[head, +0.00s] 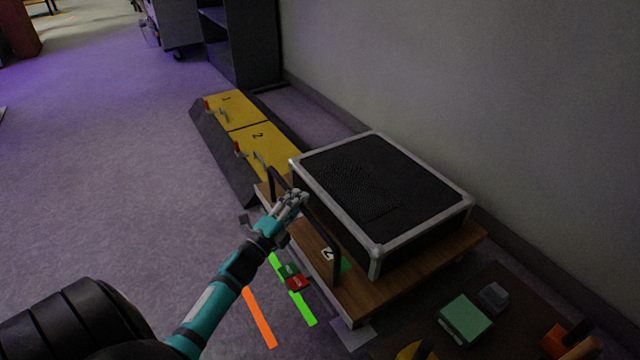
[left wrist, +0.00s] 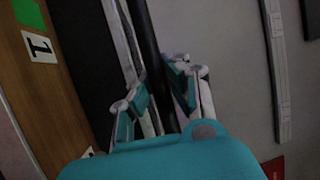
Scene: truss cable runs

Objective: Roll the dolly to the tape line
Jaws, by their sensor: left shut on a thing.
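The dolly (head: 355,305) is a low wooden platform carrying a black case (head: 380,180) with silver edges. Part of the bar is hidden behind the hand. An orange tape strip (head: 259,317) and a green tape strip (head: 303,309) lie on the floor left of the dolly. My right gripper is out of view.
Yellow-topped cable ramps (head: 262,142) numbered 1 and 2 lie beyond the dolly. A small red and green block (head: 296,282) sits by the green tape. A dark surface at lower right holds a green box (head: 465,320). A wall bounds the right; open carpet lies left.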

